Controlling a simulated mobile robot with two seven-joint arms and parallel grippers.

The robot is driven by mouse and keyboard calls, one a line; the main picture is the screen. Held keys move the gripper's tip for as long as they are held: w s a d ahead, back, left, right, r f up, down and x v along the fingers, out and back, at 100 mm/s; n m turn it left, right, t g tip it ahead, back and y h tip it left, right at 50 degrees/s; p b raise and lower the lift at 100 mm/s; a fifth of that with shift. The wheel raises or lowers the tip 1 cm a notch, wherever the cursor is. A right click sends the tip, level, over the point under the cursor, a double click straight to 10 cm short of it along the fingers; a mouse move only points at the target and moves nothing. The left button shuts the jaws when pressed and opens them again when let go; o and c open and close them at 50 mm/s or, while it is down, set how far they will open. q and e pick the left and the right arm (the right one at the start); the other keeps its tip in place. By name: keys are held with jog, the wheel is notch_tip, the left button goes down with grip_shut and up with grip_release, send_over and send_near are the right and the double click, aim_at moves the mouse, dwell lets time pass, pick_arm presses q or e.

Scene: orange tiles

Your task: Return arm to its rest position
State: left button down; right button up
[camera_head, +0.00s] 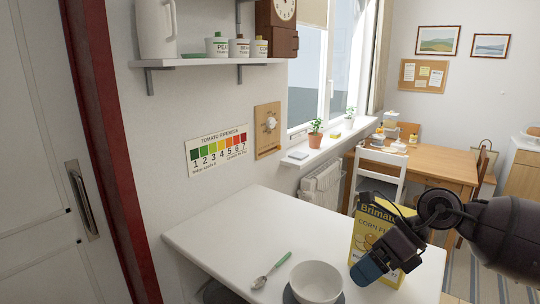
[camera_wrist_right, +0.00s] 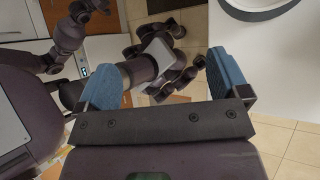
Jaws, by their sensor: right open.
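My right arm (camera_head: 500,228) comes in from the right edge in the head view. My right gripper (camera_head: 368,270) is in front of the yellow cereal box (camera_head: 369,221) and hides part of its lower face; whether they touch is unclear. In the right wrist view my right gripper (camera_wrist_right: 163,70) shows its two blue fingers spread wide with nothing held between them. My left gripper does not show in the head view.
A white bowl (camera_head: 317,279) and a green-handled spoon (camera_head: 272,270) are on the white table (camera_head: 232,229), left of my gripper. A white chair (camera_head: 379,172) and a wooden table (camera_head: 440,165) stand behind. The table's left part is clear.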

jog(key=s+a+r+m+t+y, duration=0.3)
jog(key=a+r+m+t+y, duration=0.1)
jog(key=a+m+t+y, duration=0.5)
jog(key=w+d+f+m+t+h, duration=0.1)
jog(key=d+f+m+t+h, duration=0.35)
jog(key=m, duration=0.75)
jog(key=d+f+m+t+h, duration=0.2)
jog(key=d+m+t+h, duration=0.3)
jog(key=d+m+h, duration=0.5)
jog(key=s+d+f+m+g+h, duration=0.2)
jog(key=s+f+m+g+h, duration=0.3)
jog(key=f+m, duration=0.35)
jog(key=s+d+f+m+g+y, duration=0.1)
jog(key=s+f+m+g, duration=0.3)
jog(key=s, duration=0.5)
jog(key=s+d+f+m+g, duration=0.1)
jog(key=s+f+m+g, duration=0.1)
jog(key=s+f+g, duration=0.6)
jog(key=w+f+t, duration=0.6)
jog(key=f+t, duration=0.2)
jog(key=t, duration=0.2)
jog(key=shift+f+n+y, duration=0.25)
jog(key=shift+n+y, duration=0.2)
